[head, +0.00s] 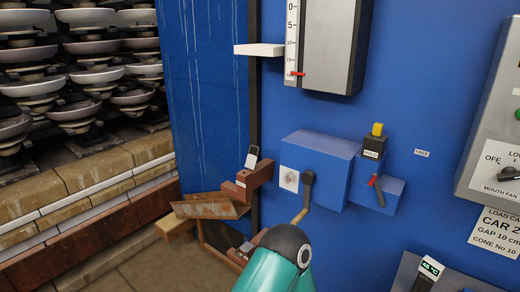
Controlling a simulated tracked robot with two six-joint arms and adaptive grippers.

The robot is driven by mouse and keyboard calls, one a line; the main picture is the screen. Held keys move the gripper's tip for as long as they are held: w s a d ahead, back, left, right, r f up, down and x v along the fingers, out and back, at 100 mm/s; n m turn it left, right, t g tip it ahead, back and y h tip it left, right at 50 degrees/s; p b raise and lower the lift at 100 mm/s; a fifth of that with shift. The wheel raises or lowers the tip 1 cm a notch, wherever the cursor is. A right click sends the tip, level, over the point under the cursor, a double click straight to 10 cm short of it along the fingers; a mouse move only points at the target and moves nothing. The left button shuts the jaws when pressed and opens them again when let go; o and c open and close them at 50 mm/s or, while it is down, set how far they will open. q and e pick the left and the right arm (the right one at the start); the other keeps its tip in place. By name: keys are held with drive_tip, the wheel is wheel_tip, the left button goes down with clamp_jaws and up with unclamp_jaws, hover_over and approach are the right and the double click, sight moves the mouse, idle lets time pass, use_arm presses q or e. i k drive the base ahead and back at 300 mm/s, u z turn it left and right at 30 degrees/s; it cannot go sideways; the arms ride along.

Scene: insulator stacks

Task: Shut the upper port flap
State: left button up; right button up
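No part is plainly labelled as the upper port flap. A rusty brown angled plate (207,207) juts out left of the blue wall's dark edge strip, low in the head view; I cannot tell if it is the flap. A red-brown block (254,178) with a small grey latch-like piece (252,157) sits just above and right of it. A similar lower piece (243,249) is partly hidden by my teal arm, which rises from the bottom edge. Neither gripper's fingers can be seen.
A blue box (319,165) with a crank handle (308,181) stands out from the blue wall (420,110). A white plate (258,50) projects beside the scale (291,40). A red-marked lever (376,188) is to the right. Stacked insulators (85,47) stand at left.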

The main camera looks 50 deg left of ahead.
sight(251, 160)
drive_tip(key=z, duration=1.25)
drive_tip(key=i, duration=0.1)
drive_tip(key=u, duration=2.9)
drive_tip(key=k, duration=0.85)
drive_tip(key=u, duration=0.15)
drive_tip(key=i, duration=0.85)
drive_tip(key=z, duration=0.1)
